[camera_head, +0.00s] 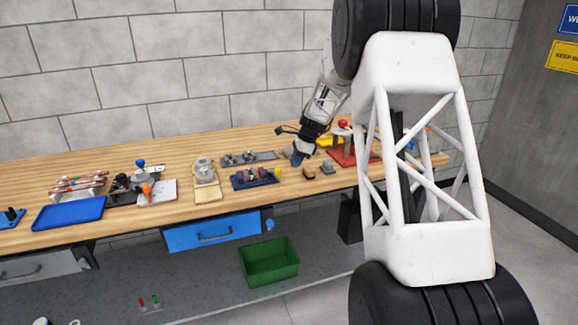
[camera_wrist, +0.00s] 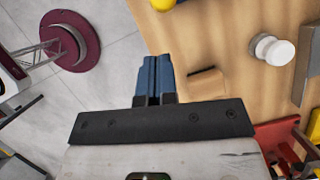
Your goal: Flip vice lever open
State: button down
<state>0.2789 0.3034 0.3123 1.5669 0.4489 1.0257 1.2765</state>
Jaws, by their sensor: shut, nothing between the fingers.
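A dark blue vice-like device (camera_head: 254,179) stands near the front edge in the middle of the workbench. A yellow knob (camera_head: 277,172) is at its right end; whether this is the lever's end is too small to tell. In the wrist view a yellow rounded piece (camera_wrist: 162,4) is cut off at the top edge. My gripper (camera_head: 294,160) is low over the bench, right of and behind the blue device, apart from it. In the wrist view its blue fingers (camera_wrist: 156,62) are together and empty.
A small brown block (camera_wrist: 206,83) and a pale round knob-like part (camera_wrist: 272,50) are right of my fingers. A red-based fixture (camera_head: 352,153) is further right. Left are a clamp fixture with blue and orange knobs (camera_head: 146,185) and a blue tray (camera_head: 68,213).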

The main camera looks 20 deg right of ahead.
jog(key=v, duration=0.8)
jog(key=shift+r, duration=0.25)
jog(key=shift+d, duration=0.1)
jog(key=s+a+r+n+h, duration=0.1)
jog(key=s+a+r+n, duration=0.3)
jog(key=s, duration=0.5)
jog(key=s+a+r+n+h, duration=0.1)
jog(key=s+a+r+n, duration=0.2)
jog(key=s+a, duration=0.45)
jog(key=s+a+r+n, duration=0.3)
jog(key=s, duration=0.8)
jog(key=s+a+f+n, duration=0.1)
jog(key=s+a+n, duration=0.1)
jog(key=s, duration=0.7)
jog(key=s+a+f+n+t+h, duration=0.1)
jog(key=s+a+f+n, duration=0.1)
jog(key=s+n, duration=0.3)
jog(key=s+a+f+n+h, duration=0.1)
jog(key=s+a+f+n, duration=0.1)
jog(key=s, duration=1.2)
jog(key=shift+n+t, duration=0.3)
jog(key=shift+n, duration=0.4)
